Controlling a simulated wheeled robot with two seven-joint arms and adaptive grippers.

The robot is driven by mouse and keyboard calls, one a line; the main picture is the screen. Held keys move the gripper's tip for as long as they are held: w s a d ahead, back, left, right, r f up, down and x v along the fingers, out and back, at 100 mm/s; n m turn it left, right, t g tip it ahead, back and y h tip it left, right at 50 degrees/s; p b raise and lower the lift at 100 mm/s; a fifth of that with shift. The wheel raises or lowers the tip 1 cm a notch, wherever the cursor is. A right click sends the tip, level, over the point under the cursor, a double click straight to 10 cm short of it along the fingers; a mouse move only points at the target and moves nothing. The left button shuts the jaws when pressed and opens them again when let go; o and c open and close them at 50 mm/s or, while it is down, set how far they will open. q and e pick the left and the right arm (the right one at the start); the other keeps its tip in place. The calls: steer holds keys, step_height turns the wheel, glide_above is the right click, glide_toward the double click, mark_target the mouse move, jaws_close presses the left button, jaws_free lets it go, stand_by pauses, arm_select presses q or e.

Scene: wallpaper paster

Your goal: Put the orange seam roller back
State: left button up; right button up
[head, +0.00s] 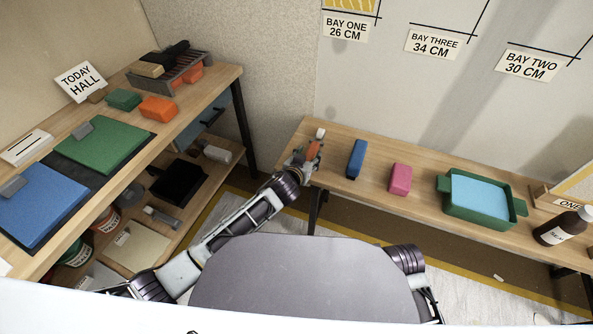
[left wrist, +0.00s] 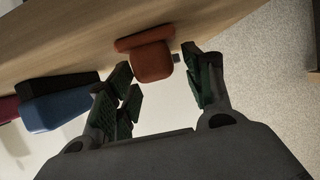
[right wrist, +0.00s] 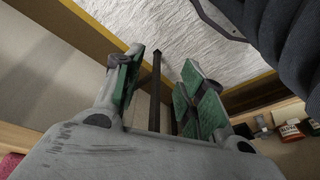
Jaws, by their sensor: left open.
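The orange seam roller (head: 314,150) is at the left end of the right-hand bench, with a pale end (head: 320,133) at its far side. In the left wrist view its orange-red body (left wrist: 152,62) shows just beyond and between the fingertips. My left gripper (head: 301,160) is open at the near side of it; the fingers (left wrist: 165,85) stand apart, and I cannot tell whether they touch it. My right gripper (right wrist: 158,82) is open and empty in the right wrist view, low down, with a dark bar behind its fingers.
A blue block (head: 355,159), pink block (head: 400,179) and green tray (head: 468,216) stand along the bench (head: 430,187), with a brown bottle (head: 562,226) farther right. The left shelf (head: 215,82) holds a grey rack (head: 180,72), an orange block (head: 158,109) and a green block (head: 123,99).

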mark_target(310, 154)
arm_select(q)
steer(key=shift+v, duration=0.8)
steer(key=shift+p+v, duration=0.7)
steer(key=shift+v, duration=1.5)
steer(key=p+v, duration=0.1)
steer(key=v, duration=0.5)
steer(key=shift+r+p, duration=0.25)
steer(key=shift+p, duration=0.15)
arm_select(e)
steer(key=shift+g+h, duration=0.3)
steer(key=shift+g, duration=0.2)
steer(key=shift+s+d+f, duration=0.1)
steer(key=shift+d+f, duration=0.05)
steer(key=shift+f, duration=0.75)
steer(key=shift+s+d+f, duration=0.1)
steer(key=shift+d+f, duration=0.1)
steer(key=shift+f, duration=0.65)
steer(key=shift+s+d+f, duration=0.1)
steer(key=shift+d+f, duration=0.05)
steer(key=shift+f, duration=0.75)
